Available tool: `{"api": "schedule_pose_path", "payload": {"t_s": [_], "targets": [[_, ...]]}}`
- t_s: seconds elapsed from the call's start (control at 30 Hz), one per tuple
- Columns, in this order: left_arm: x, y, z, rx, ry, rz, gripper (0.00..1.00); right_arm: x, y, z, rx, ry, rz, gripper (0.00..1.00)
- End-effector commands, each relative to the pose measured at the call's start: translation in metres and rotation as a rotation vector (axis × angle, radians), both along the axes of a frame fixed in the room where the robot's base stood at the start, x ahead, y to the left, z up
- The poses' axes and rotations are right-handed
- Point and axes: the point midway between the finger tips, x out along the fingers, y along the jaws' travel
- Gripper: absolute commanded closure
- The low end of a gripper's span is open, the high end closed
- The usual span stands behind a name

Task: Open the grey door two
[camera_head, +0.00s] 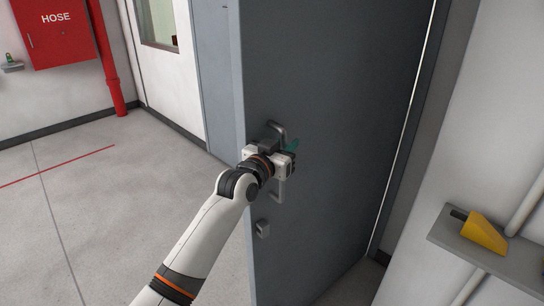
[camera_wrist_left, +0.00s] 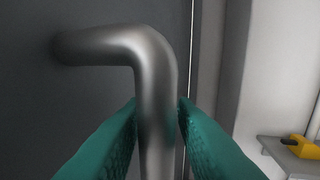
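The grey door (camera_head: 335,110) fills the middle of the head view and stands at an angle, its left edge turned towards me. Its metal pull handle (camera_head: 279,190) is a bent bar near that left edge; it also shows large in the wrist view (camera_wrist_left: 155,75). My left gripper (camera_head: 291,147) is at the handle. In the wrist view its teal fingers (camera_wrist_left: 157,110) lie on both sides of the upright bar and look closed against it. In the head view the gripper hides the handle's middle. My right gripper is not in view.
A small lock block (camera_head: 262,229) sits below the handle. A shelf (camera_head: 500,262) with a yellow object (camera_head: 485,233) juts from the right wall. A red hose cabinet (camera_head: 57,32) and red pipe (camera_head: 111,75) are at the left. The floor (camera_head: 90,200) on the left is clear.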

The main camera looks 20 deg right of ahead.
Motion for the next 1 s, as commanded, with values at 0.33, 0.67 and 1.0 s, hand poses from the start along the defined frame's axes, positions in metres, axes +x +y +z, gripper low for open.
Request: {"api": "schedule_pose_path", "payload": {"t_s": [0.33, 0.67, 1.0], "targets": [[-0.033, 0.037, -0.002, 0.0, -0.001, 0.002, 0.75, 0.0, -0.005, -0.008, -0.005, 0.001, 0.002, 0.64], [-0.066, 0.073, -0.001, -0.001, -0.002, 0.002, 0.75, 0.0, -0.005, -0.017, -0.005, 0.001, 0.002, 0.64], [-0.076, 0.083, 0.0, -0.001, -0.001, 0.001, 0.75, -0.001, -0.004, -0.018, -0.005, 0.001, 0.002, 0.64]]}}
